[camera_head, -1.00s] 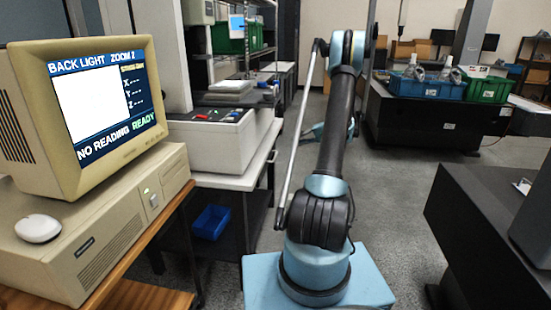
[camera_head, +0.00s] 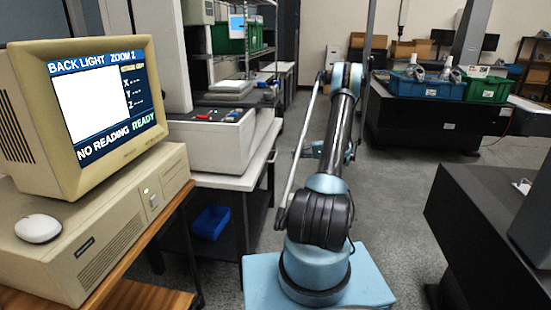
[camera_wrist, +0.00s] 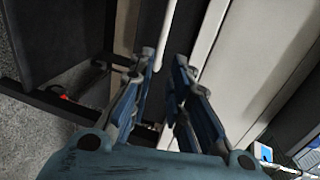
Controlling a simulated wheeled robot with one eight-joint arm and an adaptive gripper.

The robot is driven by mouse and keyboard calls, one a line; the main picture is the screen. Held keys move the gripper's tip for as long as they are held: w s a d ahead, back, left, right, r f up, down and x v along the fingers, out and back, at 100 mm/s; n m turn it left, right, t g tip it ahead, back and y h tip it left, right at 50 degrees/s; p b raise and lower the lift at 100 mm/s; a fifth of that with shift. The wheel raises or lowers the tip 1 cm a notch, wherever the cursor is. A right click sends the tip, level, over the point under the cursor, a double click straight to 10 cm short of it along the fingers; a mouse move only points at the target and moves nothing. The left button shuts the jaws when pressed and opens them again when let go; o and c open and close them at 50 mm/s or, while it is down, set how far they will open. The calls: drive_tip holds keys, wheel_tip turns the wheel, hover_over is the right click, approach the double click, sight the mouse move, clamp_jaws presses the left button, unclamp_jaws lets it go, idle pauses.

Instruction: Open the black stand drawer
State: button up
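My gripper (camera_wrist: 164,64) shows in the wrist view with its two blue-grey fingers apart. A thin pale bar (camera_wrist: 166,28) runs up the picture just past the fingertips, in line with the gap; I cannot tell whether it is a drawer handle or whether the fingers touch it. A dark panel (camera_wrist: 62,38) lies to the left and may belong to the black stand. In the head view, a black stand (camera_head: 232,262) is under the white bench at left centre.
A beige computer (camera_head: 95,235) with a monitor (camera_head: 75,122) stands on a wooden desk at left. A blue bin (camera_head: 210,222) sits low beside it. A black block (camera_head: 470,225) is at right. Grey floor (camera_head: 395,215) is clear between the block and my arm.

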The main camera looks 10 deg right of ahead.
drive_tip(key=x, duration=1.2)
clamp_jaws()
